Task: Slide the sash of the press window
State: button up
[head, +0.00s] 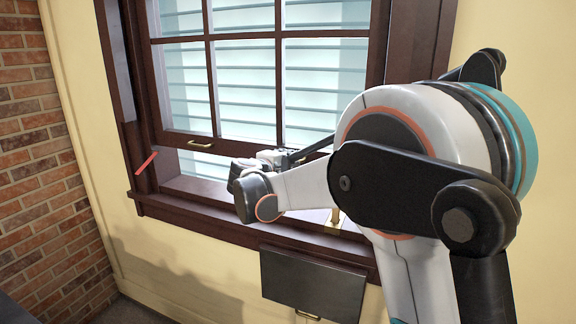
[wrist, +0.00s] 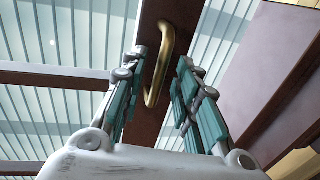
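The press window has a dark brown sash (head: 228,147) with several panes and slatted blinds showing behind the glass. Its bottom rail stands above the sill, leaving a gap. One brass handle (head: 200,145) is on the left of the bottom rail. In the wrist view, a curved brass handle (wrist: 153,88) stands on the brown rail (wrist: 183,18). My gripper (wrist: 162,76) is open, its fingers on either side of this handle; contact cannot be told. In the head view, my gripper (head: 284,158) is at the right part of the bottom rail, partly hidden by my arm.
The window sill (head: 200,212) runs below, with a brass fitting (head: 333,222) on it. A red-orange strip (head: 146,163) is at the left jamb. A dark panel (head: 312,285) is under the sill. A brick wall (head: 38,150) closes the left side.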

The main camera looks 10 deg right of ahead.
aim_at(293, 111)
jog(key=shift+x, duration=0.9)
grip_shut()
notch_tip(293, 111, up, 15)
jog(key=p, duration=1)
jog(key=shift+w+r, duration=0.1)
